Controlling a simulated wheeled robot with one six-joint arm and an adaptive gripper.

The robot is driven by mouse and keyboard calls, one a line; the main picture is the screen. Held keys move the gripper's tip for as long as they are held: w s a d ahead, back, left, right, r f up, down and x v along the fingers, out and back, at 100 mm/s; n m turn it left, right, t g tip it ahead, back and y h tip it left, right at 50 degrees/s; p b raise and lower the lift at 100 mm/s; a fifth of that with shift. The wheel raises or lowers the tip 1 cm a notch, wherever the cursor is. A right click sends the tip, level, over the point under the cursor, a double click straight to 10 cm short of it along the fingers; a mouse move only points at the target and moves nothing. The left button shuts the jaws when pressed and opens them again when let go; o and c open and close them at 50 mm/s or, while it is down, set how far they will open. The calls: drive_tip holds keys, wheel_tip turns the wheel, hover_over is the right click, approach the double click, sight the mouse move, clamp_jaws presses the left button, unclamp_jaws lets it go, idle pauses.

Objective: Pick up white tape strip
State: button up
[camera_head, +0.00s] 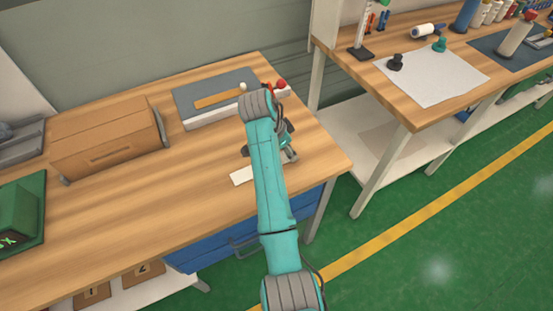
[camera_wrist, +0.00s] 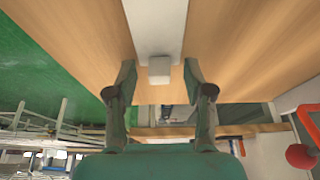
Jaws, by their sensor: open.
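The white tape strip (camera_head: 242,175) lies on the wooden workbench near its front right, partly hidden behind my arm in the head view. In the wrist view the strip (camera_wrist: 156,22) runs down from the top edge and ends in a small pale block (camera_wrist: 159,70). My gripper (camera_wrist: 159,76) is open, with one finger on each side of that block and a gap on both sides. In the head view my gripper (camera_head: 286,150) is low over the bench by the strip, mostly hidden by my arm. Whether the fingers touch the bench cannot be told.
Behind my arm stands a grey-topped box (camera_head: 210,88) with an orange-brown bar on it. A red ball (camera_head: 281,84) is beside it, also seen in the wrist view (camera_wrist: 301,156). A cardboard box (camera_head: 105,142) stands left. The bench (camera_head: 150,215) front is clear.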

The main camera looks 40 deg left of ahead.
drive_tip(key=shift+c, duration=0.2)
drive_tip(key=c, duration=0.8)
drive_tip(key=shift+c, duration=0.2)
